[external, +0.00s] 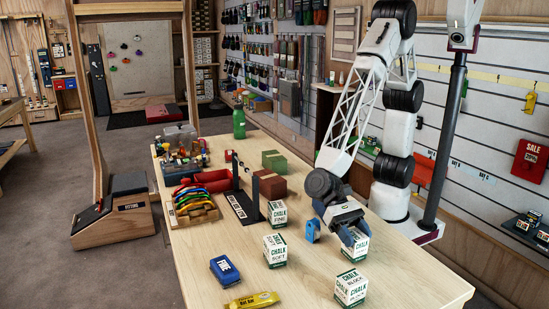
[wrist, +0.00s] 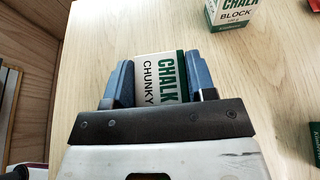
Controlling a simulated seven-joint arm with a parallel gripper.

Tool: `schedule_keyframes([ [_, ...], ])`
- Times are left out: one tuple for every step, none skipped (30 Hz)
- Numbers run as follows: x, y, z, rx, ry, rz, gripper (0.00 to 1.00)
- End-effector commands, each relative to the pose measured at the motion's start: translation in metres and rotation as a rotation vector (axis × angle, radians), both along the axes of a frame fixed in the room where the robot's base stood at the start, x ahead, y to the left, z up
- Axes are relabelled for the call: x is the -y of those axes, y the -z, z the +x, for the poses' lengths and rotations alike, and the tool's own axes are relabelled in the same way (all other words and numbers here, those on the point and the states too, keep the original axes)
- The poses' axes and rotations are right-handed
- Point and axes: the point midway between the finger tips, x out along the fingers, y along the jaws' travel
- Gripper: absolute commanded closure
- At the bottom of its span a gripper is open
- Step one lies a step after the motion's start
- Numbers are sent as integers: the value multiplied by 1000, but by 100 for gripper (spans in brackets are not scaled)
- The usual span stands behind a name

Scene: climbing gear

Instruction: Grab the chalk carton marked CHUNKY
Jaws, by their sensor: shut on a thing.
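The white and green chalk carton marked CHUNKY (wrist: 158,72) is between the two blue fingers of my gripper (wrist: 160,84) in the wrist view. The fingers are shut on its two sides, and its printed face is towards the camera. In the external view my gripper (external: 348,232) points down at the right part of the table, with the carton (external: 356,252) partly hidden by a blue finger. I cannot tell whether the carton is clear of the tabletop.
The BLOCK carton (external: 350,287) stands close in front. The SOFT carton (external: 275,251) and FINE carton (external: 278,213) stand to the left. A small blue object (external: 312,231) is beside my gripper. A blue item (external: 224,270) and yellow tube (external: 252,301) lie near the front of the table.

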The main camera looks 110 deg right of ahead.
Motion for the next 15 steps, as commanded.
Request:
schedule_keyframes([
  [0, -4, 0, 2, 0, 1, 75],
  [0, -7, 0, 2, 0, 1, 75],
  [0, -11, 0, 3, 0, 1, 75],
  [0, -14, 0, 3, 0, 1, 75],
  [0, -18, 0, 2, 0, 2, 75],
  [0, -23, 0, 4, 1, 2, 75],
  [0, -28, 0, 4, 0, 2, 75],
  [1, -30, -1, 3, 0, 1, 75],
  [5, -28, -6, 1, 1, 0, 75],
  [7, -28, -9, 0, 1, 0, 75],
  [9, -28, -13, 0, 1, 0, 75],
  [13, -29, -17, 1, 1, 0, 75],
  [15, -30, -20, 2, 1, 0, 75],
  [18, -30, -24, 2, 1, 0, 75],
  [21, -31, -29, 1, 2, 0, 75],
])
